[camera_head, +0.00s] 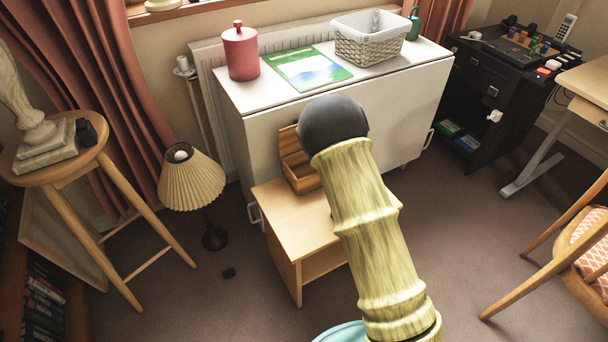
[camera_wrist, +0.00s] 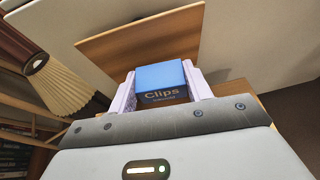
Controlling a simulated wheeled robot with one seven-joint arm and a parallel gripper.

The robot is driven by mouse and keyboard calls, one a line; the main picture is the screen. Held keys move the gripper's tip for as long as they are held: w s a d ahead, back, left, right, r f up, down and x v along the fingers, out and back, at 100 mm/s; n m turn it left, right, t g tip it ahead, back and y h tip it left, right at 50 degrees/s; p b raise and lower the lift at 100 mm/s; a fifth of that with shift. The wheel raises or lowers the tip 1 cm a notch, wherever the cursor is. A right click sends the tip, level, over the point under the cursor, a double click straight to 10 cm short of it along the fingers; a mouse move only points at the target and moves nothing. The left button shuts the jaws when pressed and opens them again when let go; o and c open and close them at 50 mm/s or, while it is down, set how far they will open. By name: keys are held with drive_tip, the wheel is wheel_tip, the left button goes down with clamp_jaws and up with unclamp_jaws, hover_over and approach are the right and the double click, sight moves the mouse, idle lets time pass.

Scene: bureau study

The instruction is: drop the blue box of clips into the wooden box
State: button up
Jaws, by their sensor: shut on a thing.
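The blue box of clips (camera_wrist: 162,80), marked "Clips", is held between the two pale fingers of my gripper (camera_wrist: 163,88) in the wrist view. My gripper is shut on it. In the head view my arm hides the gripper and the blue box. The wooden box (camera_head: 298,160) stands open on the small wooden side table (camera_head: 292,222), with its lid raised at the back. A brown wooden panel (camera_wrist: 135,42) shows behind the blue box in the wrist view, and it looks like the raised lid. I cannot tell how far above the wooden box the blue box is.
A white cabinet (camera_head: 350,117) stands behind the side table, with a red canister (camera_head: 241,52), a green booklet (camera_head: 306,68) and a white basket (camera_head: 370,42) on top. A pleated lamp (camera_head: 191,180) stands left of the side table. A chair (camera_head: 590,250) is at the right.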

drive_tip(key=b, duration=0.1)
drive_tip(key=w+f+b, duration=0.1)
drive_tip(key=shift+a+y+b, duration=0.3)
drive_tip(key=shift+b, duration=0.05)
drive_tip(key=shift+w+a+r+n+b, duration=0.15)
drive_tip(key=shift+w+r+n+b, duration=0.1)
drive_tip(key=shift+r+n+b, duration=0.1)
drive_tip(key=shift+f+b, duration=1.55)
drive_tip(key=shift+f, duration=1.5)
drive_tip(key=o, duration=1)
drive_tip(key=shift+o, duration=0.2)
